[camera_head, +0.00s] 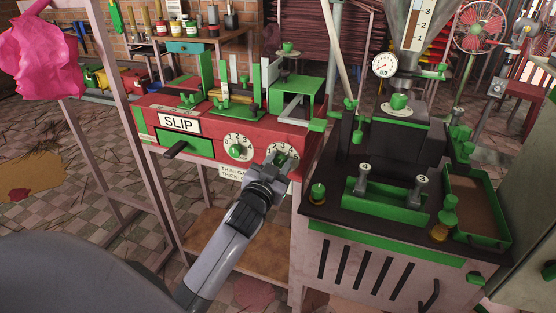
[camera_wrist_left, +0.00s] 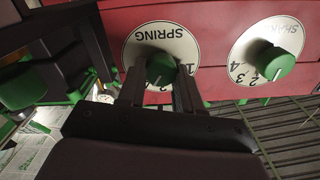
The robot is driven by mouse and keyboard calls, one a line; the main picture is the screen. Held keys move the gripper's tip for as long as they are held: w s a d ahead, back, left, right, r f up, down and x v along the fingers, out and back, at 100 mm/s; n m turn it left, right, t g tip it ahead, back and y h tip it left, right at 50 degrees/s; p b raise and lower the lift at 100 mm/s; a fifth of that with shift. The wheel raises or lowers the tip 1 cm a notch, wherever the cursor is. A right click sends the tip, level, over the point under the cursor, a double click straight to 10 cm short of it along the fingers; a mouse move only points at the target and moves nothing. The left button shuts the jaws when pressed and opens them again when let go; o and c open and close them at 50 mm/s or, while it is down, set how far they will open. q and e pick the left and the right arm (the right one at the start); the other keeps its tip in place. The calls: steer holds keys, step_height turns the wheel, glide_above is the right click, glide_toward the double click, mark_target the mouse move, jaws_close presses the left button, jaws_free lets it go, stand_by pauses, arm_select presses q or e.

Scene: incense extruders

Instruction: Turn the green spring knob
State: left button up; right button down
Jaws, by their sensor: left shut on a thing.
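The green spring knob (camera_wrist_left: 160,70) sits on a round white dial lettered SPRING (camera_wrist_left: 158,40) on the front of the red machine. My left gripper (camera_wrist_left: 160,85) has one finger on each side of the knob and is shut on it. In the head view my left gripper (camera_head: 275,160) covers most of the knob and part of its white dial (camera_head: 291,152). The second green knob (camera_wrist_left: 271,61), on a dial to the right in the wrist view, shows left of the gripper in the head view (camera_head: 238,150). My right gripper is not in view.
The red machine (camera_head: 203,146) bears a SLIP sign (camera_head: 179,123) and a dark handle (camera_head: 176,150). A dark-topped machine with a green tray (camera_head: 385,204) stands close on the right. A pink frame post (camera_head: 107,70) rises at left.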

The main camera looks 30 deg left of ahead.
arm_select(q)
steer(key=shift+m, duration=0.4)
steer(key=o, duration=1)
steer(key=shift+o, duration=0.2)
steer(key=v, duration=0.7)
steer(key=shift+p, duration=0.4)
steer(key=shift+s, duration=0.1)
steer(key=s+d+f+m+g+h, duration=0.1)
steer(key=s+d+f+g+h, duration=0.3)
steer(key=s+d+f, duration=0.45)
steer(key=s+d+f+g+h, duration=0.3)
steer(key=s+d+f, duration=0.2)
steer(key=s+f, duration=0.55)
step_height(320, 180, up, 11)
steer(key=a+p, duration=0.1)
steer(key=p, duration=1.2)
steer(key=shift+s, duration=0.3)
